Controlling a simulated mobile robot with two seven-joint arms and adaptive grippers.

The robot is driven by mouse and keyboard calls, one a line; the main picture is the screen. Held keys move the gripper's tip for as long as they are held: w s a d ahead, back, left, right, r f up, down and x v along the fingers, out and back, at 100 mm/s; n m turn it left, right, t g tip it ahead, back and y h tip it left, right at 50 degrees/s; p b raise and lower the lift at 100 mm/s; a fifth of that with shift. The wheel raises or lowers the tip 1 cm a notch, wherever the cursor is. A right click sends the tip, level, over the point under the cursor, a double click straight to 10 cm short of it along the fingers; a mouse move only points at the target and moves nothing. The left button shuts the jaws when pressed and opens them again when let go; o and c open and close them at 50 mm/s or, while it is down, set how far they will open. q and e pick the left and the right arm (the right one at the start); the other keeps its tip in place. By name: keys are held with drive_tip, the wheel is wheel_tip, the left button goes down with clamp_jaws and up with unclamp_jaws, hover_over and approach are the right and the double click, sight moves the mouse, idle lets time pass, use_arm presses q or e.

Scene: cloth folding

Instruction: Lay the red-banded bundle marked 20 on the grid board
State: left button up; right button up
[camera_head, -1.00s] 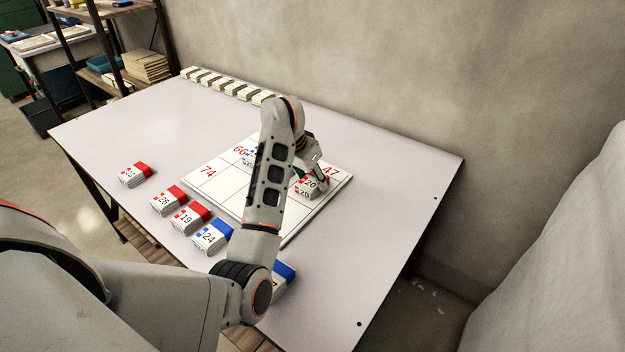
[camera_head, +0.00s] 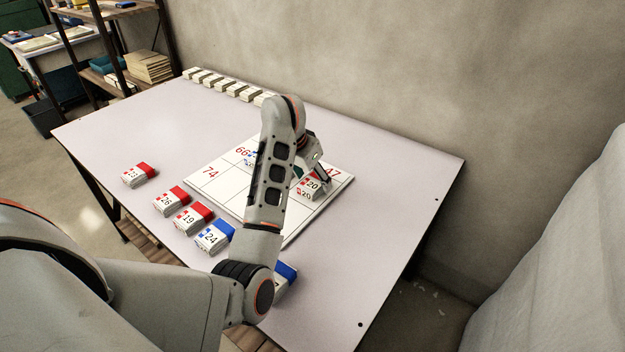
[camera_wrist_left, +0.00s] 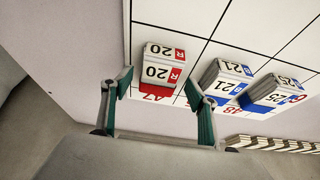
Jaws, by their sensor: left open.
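The red-banded bundle marked 20 (camera_head: 309,188) lies on the grid board (camera_head: 292,222), close to the printed red 47. It also shows in the left wrist view (camera_wrist_left: 163,64), lying flat in a board cell, its red end towards the 47. My left gripper (camera_wrist_left: 158,84) is open, its green-sided fingers spread wider than the bundle and on the red-end side of it. In the head view my left gripper (camera_head: 316,172) is just over the bundle, and my forearm hides the middle of the board. My right gripper is not in view.
Blue-banded bundles marked 21 (camera_wrist_left: 228,80) and 25 (camera_wrist_left: 272,92) lie on the board beside the 20. Bundles marked 26 (camera_head: 171,201), 19 (camera_head: 193,219) and 24 (camera_head: 214,237) stand along the near side. Pale bundles (camera_head: 222,84) line the table's back edge.

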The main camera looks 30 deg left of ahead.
sight(307, 187)
use_arm(q)
drive_tip(key=p+v, duration=0.2)
drive_tip(key=v, duration=0.4)
drive_tip(key=shift+w, duration=0.1)
drive_tip(key=shift+r, duration=0.3)
drive_tip(key=shift+s+r, duration=0.1)
drive_tip(key=shift+s, duration=0.15)
